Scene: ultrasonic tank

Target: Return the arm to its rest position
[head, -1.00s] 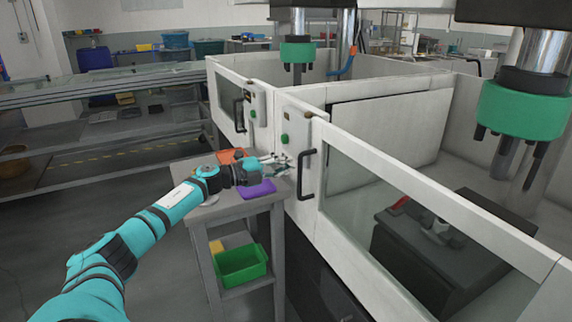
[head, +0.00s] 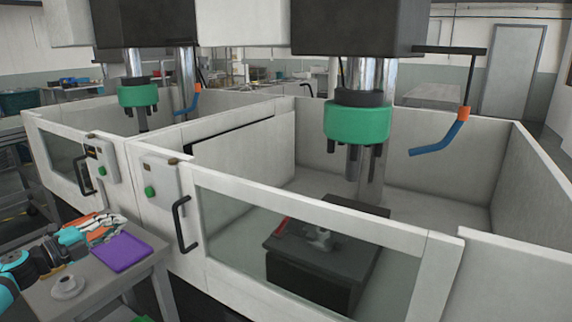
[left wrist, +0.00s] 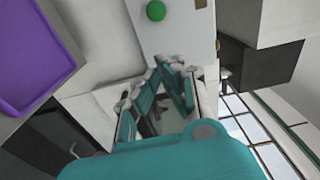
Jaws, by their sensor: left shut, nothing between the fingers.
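My left arm (head: 22,270) comes in from the lower left of the head view. Its gripper (head: 98,228) is over the back left of the small grey table, beside the purple tray (head: 122,252). In the left wrist view the gripper fingers (left wrist: 152,88) are shut with nothing between them. The purple tray also shows at the left of the left wrist view (left wrist: 35,55), apart from the fingers. My right gripper is in neither view.
The grey table (head: 98,290) also holds a small round pale thing (head: 68,287). The white machine enclosure (head: 300,215) with a black door handle (head: 183,224) stands right of it. A dark block (head: 320,265) sits inside. Shelving (head: 15,180) stands at the far left.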

